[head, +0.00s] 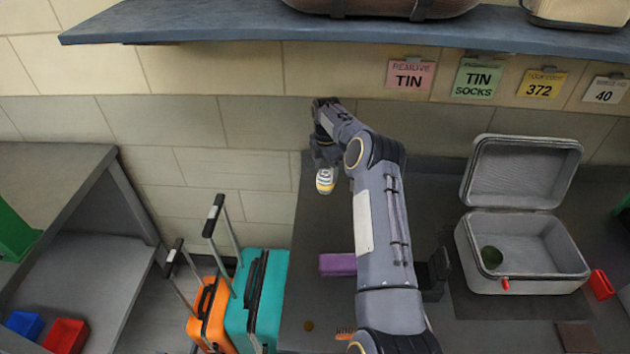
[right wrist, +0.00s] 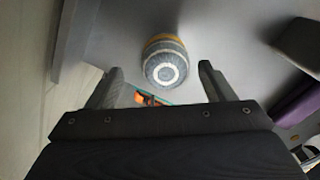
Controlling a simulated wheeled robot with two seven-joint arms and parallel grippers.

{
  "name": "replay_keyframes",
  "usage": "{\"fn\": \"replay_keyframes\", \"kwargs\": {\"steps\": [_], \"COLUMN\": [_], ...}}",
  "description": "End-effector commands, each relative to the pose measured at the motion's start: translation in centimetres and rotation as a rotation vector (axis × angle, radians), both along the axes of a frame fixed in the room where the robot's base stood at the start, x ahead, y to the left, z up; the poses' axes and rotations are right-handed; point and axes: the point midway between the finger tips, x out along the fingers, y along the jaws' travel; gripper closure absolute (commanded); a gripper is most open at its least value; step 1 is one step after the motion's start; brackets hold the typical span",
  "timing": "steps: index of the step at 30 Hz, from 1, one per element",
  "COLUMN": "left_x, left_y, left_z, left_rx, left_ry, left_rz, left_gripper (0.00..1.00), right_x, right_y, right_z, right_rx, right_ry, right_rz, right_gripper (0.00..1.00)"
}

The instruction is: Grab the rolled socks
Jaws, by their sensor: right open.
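The rolled socks (head: 325,181) are a small striped roll in grey, white and yellow, at the left edge of the dark counter in the head view. In the right wrist view the rolled socks (right wrist: 165,64) show end-on with a white ring, ahead of the fingers. My right gripper (head: 324,158) is above the socks in the head view. In the right wrist view its two fingers (right wrist: 160,82) are wide apart, with the socks lying in line with the gap; I cannot tell contact. My left gripper is not in view.
A purple box (head: 337,264) lies near my right arm. Orange (head: 208,318) and teal (head: 258,300) suitcases stand left of the counter. A shelf (head: 240,22) runs above.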

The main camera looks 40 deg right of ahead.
Motion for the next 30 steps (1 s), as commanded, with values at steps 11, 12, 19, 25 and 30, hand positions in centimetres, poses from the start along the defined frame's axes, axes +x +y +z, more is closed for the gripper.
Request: {"fn": "replay_keyframes", "kwargs": {"steps": [11, 12, 19, 25, 30], "left_x": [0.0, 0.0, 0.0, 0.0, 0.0], "left_y": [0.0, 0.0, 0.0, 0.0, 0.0], "left_z": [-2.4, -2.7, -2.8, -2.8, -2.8], "left_rx": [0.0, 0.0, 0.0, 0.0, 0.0], "left_ry": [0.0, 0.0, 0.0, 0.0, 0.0], "left_rz": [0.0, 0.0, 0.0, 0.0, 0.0], "left_gripper": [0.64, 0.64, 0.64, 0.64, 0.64], "right_x": [-0.6, -0.6, -0.5, -0.5, -0.5], "right_y": [0.8, 0.7, 0.7, 0.7, 0.7], "right_z": [-4.6, -5.3, -6.3, -6.3, -6.3], "right_rx": [0.001, 0.001, 0.0, 0.0, 0.0], "right_ry": [0.001, 0.001, -0.002, -0.002, -0.001], "right_rz": [-0.001, -0.002, -0.002, -0.002, -0.002], "right_gripper": [0.24, 0.24, 0.24, 0.37, 0.6]}}
